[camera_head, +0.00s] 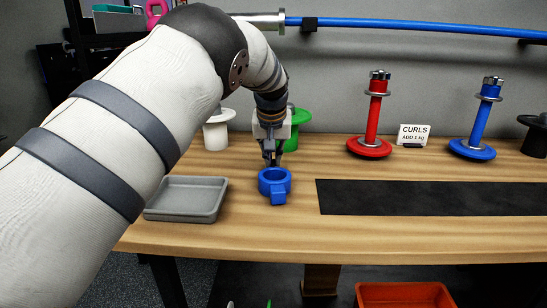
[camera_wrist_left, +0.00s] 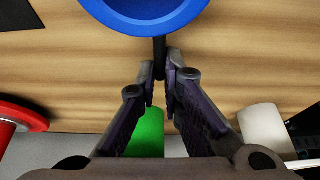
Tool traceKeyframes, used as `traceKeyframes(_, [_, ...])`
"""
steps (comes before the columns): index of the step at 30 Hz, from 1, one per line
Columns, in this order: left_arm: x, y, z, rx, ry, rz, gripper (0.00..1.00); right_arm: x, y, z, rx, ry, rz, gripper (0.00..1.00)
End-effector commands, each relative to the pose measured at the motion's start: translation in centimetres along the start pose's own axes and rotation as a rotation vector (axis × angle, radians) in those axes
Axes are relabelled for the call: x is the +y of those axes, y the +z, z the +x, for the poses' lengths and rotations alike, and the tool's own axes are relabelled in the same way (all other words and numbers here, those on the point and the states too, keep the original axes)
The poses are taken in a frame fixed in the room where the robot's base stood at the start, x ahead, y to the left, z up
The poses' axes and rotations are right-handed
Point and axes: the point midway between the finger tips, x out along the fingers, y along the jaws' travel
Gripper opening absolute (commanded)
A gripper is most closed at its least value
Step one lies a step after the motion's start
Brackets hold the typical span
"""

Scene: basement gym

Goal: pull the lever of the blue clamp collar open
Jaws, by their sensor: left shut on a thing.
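The blue clamp collar (camera_head: 279,190) sits on the wooden table, right of the grey tray. In the left wrist view the collar (camera_wrist_left: 150,25) shows at the top edge, partly cut off. Its dark lever (camera_wrist_left: 160,50) sticks out toward my gripper. My left gripper (camera_head: 272,160) is just behind the collar, pointing down. In the left wrist view my left gripper (camera_wrist_left: 160,72) has its fingertips closed around the end of the lever. How far the lever is swung cannot be told. My right gripper is not in view.
A grey tray (camera_head: 186,213) lies left of the collar. Green (camera_head: 302,117) and white (camera_head: 215,134) weights stand behind. Red (camera_head: 372,120) and blue (camera_head: 479,125) posts, a card (camera_head: 413,134) and a black mat (camera_head: 430,197) lie to the right. An orange crate (camera_head: 404,296) is below.

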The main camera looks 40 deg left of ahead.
Motion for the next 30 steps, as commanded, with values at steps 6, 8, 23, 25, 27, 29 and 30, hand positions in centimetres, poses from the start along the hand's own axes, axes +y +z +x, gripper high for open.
traceKeyframes(6, [0.0, 0.1, 0.1, -0.002, 0.0, 0.001, 0.28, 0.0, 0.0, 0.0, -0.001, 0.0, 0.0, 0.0])
traceKeyframes(8, [0.0, 0.1, 0.1, -0.002, 0.0, 0.001, 0.28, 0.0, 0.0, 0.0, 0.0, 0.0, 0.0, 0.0])
traceKeyframes(23, [0.1, -0.1, -6.6, 0.003, 0.002, 0.0, 0.28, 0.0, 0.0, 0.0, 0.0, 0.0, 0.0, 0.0])
traceKeyframes(25, [0.1, -0.1, -8.4, 0.003, 0.002, 0.001, 0.28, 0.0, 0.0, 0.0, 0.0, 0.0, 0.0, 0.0])
traceKeyframes(27, [0.0, 0.0, -9.8, 0.001, 0.001, 0.001, 0.28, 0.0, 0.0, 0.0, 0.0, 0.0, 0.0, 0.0])
traceKeyframes(29, [0.0, 0.0, -10.8, 0.0, 0.001, 0.001, 0.28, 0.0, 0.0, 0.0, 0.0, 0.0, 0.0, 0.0])
traceKeyframes(30, [0.0, 0.0, -11.2, -0.001, 0.001, 0.001, 0.28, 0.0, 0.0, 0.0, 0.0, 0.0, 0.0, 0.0])
